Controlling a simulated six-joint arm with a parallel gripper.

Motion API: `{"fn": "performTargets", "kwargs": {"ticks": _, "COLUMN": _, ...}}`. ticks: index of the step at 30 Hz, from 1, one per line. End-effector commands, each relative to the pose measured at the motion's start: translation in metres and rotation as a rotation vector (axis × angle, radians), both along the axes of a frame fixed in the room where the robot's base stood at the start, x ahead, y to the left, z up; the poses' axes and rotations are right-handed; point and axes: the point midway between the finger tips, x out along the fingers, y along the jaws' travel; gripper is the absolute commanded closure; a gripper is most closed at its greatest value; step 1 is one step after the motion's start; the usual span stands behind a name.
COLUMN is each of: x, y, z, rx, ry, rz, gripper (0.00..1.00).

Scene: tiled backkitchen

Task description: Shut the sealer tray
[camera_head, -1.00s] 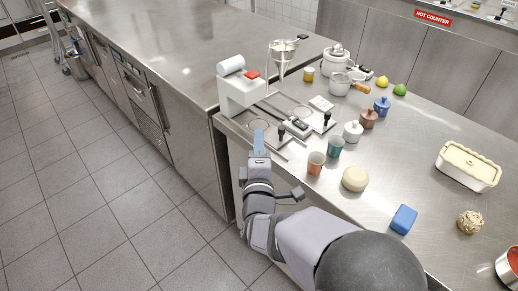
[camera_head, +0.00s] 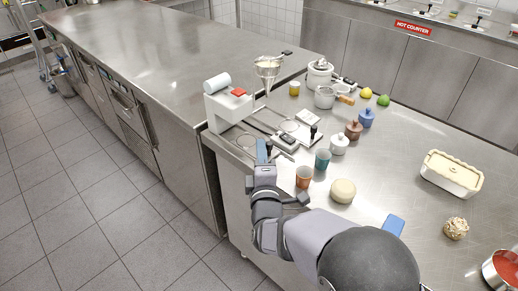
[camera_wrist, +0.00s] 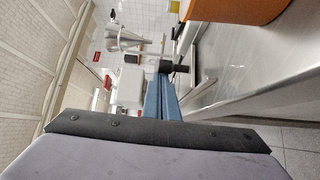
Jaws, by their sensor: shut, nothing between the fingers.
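The white sealer (camera_head: 228,106) with a red button stands at the near left corner of the steel counter. Its tray (camera_head: 247,142), a flat plate with a round opening, sticks out from it toward the counter's front edge. A dark knob (camera_head: 269,147) stands at the tray's outer end. My gripper (camera_head: 262,150) is shut and empty, its blue fingers beside the knob on its left in the head view. In the wrist view the dark knob (camera_wrist: 173,67) shows just past the blue fingertips (camera_wrist: 160,92); I cannot tell whether they touch.
An orange cup (camera_head: 304,177) and a teal cup (camera_head: 322,159) stand close to my gripper's right.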

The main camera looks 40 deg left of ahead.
Motion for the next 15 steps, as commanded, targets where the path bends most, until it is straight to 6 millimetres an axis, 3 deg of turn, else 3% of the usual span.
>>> {"fn": "performTargets", "kwargs": {"ticks": 7, "x": 0.000, "y": -0.007, "z": 0.000, "rx": 0.000, "ry": 0.000, "rz": -0.002, "gripper": 1.00}}
{"fn": "performTargets", "kwargs": {"ticks": 15, "x": 0.001, "y": -0.046, "z": 0.000, "rx": 0.000, "ry": 0.000, "rz": -0.003, "gripper": 1.00}}
